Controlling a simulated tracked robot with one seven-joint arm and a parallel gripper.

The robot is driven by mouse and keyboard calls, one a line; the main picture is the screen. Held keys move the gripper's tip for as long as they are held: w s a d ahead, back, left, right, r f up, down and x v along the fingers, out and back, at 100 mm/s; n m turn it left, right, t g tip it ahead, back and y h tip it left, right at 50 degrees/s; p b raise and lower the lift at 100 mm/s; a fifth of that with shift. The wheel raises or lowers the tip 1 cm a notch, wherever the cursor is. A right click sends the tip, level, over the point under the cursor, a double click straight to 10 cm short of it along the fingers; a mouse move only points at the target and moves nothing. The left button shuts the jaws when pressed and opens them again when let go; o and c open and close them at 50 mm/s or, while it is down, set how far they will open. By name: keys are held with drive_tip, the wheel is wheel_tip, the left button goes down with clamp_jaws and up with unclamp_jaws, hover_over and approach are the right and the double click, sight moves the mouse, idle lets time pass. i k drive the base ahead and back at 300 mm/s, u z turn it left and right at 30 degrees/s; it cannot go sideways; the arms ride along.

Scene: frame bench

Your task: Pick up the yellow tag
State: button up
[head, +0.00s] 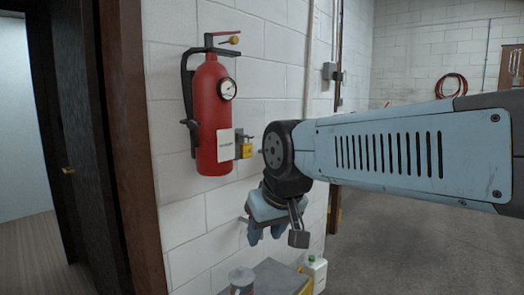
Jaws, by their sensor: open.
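A small yellow piece (245,150), which looks like the yellow tag, shows at the right side of the red fire extinguisher (206,115), beside its white label. It is small, and I cannot tell what it hangs from. My gripper (264,232) points down at the end of my arm, below and slightly right of the yellow piece and apart from it. The gripper is open, and I see nothing held in it. Its fingertips are partly hidden by its own body.
The extinguisher is mounted on a white block wall (185,215). A grey surface (272,275) with a dark can (241,280) lies below my gripper. A white jug (316,272) stands beside it. A dark doorway is at the left; open floor (420,245) lies at the right.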

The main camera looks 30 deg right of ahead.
sight(246, 149)
drive_tip(key=z, duration=0.45)
drive_tip(key=k, duration=1.3)
drive_tip(key=z, duration=0.2)
drive_tip(key=i, duration=1.65)
drive_tip(key=u, duration=0.75)
drive_tip(key=i, duration=0.7)
drive_tip(key=z, duration=0.05)
